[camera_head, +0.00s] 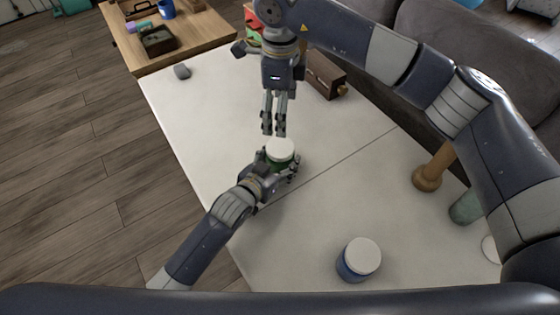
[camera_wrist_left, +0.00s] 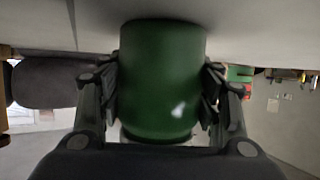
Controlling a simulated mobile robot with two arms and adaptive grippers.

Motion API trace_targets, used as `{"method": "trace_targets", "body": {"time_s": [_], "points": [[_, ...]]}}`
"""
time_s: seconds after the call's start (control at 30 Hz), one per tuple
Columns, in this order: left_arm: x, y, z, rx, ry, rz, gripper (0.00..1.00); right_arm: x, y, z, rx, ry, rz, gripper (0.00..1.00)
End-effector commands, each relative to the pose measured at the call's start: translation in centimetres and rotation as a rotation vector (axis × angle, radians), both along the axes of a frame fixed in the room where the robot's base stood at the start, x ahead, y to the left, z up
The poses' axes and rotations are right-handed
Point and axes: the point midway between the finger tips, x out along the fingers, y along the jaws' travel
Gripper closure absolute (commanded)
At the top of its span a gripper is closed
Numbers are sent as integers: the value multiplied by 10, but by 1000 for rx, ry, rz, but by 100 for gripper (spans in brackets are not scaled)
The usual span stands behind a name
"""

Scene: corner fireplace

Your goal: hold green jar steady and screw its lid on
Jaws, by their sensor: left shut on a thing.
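The green jar (camera_head: 277,163) stands on the white table with a white lid (camera_head: 280,148) on its top. How tightly the lid sits cannot be told. My left gripper (camera_head: 279,172) is shut around the jar's side, below the lid. In the left wrist view the green jar (camera_wrist_left: 162,80) fills the space between the fingers (camera_wrist_left: 160,95), with the tabletop at the top of that picture and a pale rim at the jar's lower end. My right gripper (camera_head: 273,131) points down just behind and above the lid, apparently empty. Its finger opening is hard to judge.
A blue jar (camera_head: 354,268) with a white lid stands at the front. A teal jar (camera_head: 466,208), a white disc (camera_head: 490,249) and a wooden object (camera_head: 428,178) are at right. A brown box (camera_head: 325,76) and a grey object (camera_head: 181,71) lie farther back. The table's left part is clear.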

Motion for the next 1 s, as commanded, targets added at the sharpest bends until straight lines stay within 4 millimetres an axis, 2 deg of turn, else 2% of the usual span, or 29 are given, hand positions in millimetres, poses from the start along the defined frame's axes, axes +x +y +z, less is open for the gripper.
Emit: {"method": "trace_targets", "body": {"time_s": [0.03, 0.1, 0.57, 0.77, 1.0], "points": [[-1, 1, -2, 2, 4, 0, 34, 0, 0, 0, 0, 0, 0, 14], [-1, 0, -2, 2, 3, 0, 18, 0, 0, 0, 0, 0, 0, 14], [-3, 2, 1, 1, 2, 0, 17, 0, 0, -1, 0, 0, 0, 14], [-26, 15, 11, 1, 2, 0, 17, 0, 0, -1, 0, 0, 0, 14], [-66, 37, 29, 1, 3, 0, 17, 0, 0, -1, 0, 0, 0, 14]]}}
